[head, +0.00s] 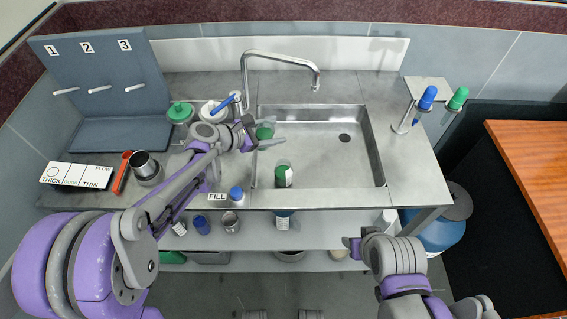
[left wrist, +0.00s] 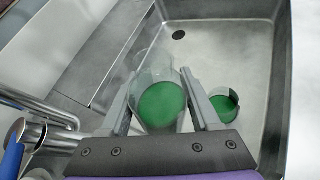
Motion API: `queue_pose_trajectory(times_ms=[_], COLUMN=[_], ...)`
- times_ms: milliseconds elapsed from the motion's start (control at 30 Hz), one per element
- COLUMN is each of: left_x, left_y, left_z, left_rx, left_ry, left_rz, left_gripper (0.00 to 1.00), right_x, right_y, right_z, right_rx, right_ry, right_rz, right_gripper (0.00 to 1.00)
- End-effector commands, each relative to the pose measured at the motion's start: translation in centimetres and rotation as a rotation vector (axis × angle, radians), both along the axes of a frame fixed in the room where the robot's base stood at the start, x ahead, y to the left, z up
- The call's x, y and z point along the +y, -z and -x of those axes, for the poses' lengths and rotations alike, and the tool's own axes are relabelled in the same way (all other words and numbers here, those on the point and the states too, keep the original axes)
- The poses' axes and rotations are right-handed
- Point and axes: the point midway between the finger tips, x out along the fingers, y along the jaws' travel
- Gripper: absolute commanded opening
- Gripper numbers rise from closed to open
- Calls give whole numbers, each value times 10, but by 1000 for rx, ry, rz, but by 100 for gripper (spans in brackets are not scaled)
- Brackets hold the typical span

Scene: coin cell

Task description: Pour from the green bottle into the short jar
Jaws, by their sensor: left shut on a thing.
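A clear vessel with green contents, which I take for the green bottle (head: 264,131), is in my left gripper (head: 262,142) above the left side of the sink. In the left wrist view the bottle (left wrist: 160,98) sits between both fingers of the left gripper (left wrist: 163,112), with a green surface inside its clear walls. A short clear jar (head: 283,175) with green in it stands in the sink, apart from the bottle; it also shows in the left wrist view (left wrist: 224,103). My right gripper (head: 353,244) is low at the front, and its fingers are unclear.
The sink (head: 330,155) is otherwise clear. The faucet (head: 281,58) arches behind it. A stand with blue and green items (head: 427,98) is at right.

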Motion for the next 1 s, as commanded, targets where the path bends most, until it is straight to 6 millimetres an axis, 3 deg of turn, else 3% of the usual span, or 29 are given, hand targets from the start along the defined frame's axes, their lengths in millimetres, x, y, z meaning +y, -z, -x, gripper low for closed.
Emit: queue_pose_trajectory(times_ms=[700,1000], left_x=[-14,-12], left_y=[18,10], left_z=[13,11], left_rx=[-246,-337], left_ry=[3,0], left_rz=[-262,-358], left_gripper=[0,0], right_x=[0,0], right_y=[-7,-19], right_z=[-2,-5], right_rx=[-3,-9], right_ry=[0,0], right_rz=[0,0], right_gripper=[50,50])
